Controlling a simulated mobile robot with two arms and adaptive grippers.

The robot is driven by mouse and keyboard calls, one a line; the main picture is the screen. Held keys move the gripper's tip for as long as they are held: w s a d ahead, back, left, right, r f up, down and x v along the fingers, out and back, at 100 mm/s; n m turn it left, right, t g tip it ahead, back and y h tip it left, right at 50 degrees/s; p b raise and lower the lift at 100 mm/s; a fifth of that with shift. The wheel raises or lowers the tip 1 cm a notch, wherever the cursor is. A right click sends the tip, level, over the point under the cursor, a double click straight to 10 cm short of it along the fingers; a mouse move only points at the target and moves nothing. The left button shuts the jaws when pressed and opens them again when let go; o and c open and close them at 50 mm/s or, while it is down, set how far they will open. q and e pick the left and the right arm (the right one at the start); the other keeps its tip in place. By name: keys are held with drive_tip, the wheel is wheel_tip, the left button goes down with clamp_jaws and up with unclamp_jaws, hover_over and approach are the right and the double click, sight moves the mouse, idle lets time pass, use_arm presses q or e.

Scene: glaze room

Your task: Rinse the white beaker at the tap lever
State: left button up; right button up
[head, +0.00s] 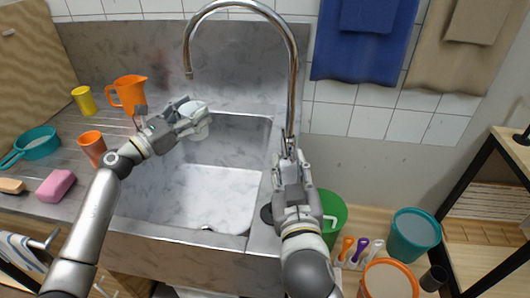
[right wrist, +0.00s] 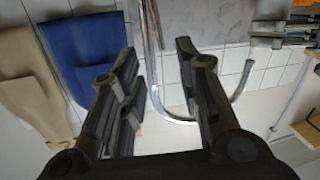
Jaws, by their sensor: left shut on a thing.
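The white beaker (head: 201,125) is in my left gripper (head: 191,117), which is shut on it and holds it above the sink basin, below and near the spout end of the tap (head: 293,85). The gripper's fingers hide part of the beaker. My right gripper (head: 289,160) is at the foot of the tap, on the sink's right rim. In the right wrist view its two fingers (right wrist: 157,58) are apart, with the chrome tap post (right wrist: 150,35) showing between them. The tap lever is not clearly visible. No water stream shows.
The sink basin (head: 215,190) is empty below the beaker. An orange jug (head: 131,95), yellow cup (head: 84,100), orange cup (head: 92,146), teal pan (head: 38,143) and pink sponge (head: 56,186) are on the left. A green bin (head: 334,212) stands right of the sink.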

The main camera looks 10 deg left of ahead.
sight(285, 145)
idle(0.4)
drive_tip(key=c, duration=0.5)
drive_tip(key=shift+a+r+n, duration=0.1)
drive_tip(key=shift+a+n, duration=0.05)
drive_tip(key=shift+n, duration=0.45)
drive_tip(key=shift+c, duration=1)
drive_tip(key=n+y, duration=0.1)
drive_tip(key=n, duration=0.1)
drive_tip(key=a+n, duration=0.1)
drive_tip(key=n, duration=0.1)
drive_tip(key=shift+r+n+y, duration=0.15)
drive_tip(key=shift+n+y, duration=0.25)
clamp_jaws()
drive_tip(key=w+a+f+n+g+y, duration=0.1)
drive_tip(key=w+a+n+y, duration=0.2)
drive_tip(key=n, duration=0.5)
drive_tip(key=w+a+n+g, duration=0.1)
drive_tip(key=w+a+n, duration=0.35)
drive_tip(key=n, duration=0.35)
drive_tip(key=shift+w+d+r, duration=0.1)
drive_tip(key=shift+w+d, duration=0.15)
drive_tip(key=shift+d, duration=0.5)
drive_tip(key=shift+w+d+f, duration=0.1)
drive_tip(key=shift+w+d, duration=0.1)
drive_tip(key=shift+d, duration=0.6)
drive_tip(key=shift+w+d+r, duration=0.1)
drive_tip(key=shift+w+d, duration=0.15)
drive_tip(key=shift+d, duration=0.5)
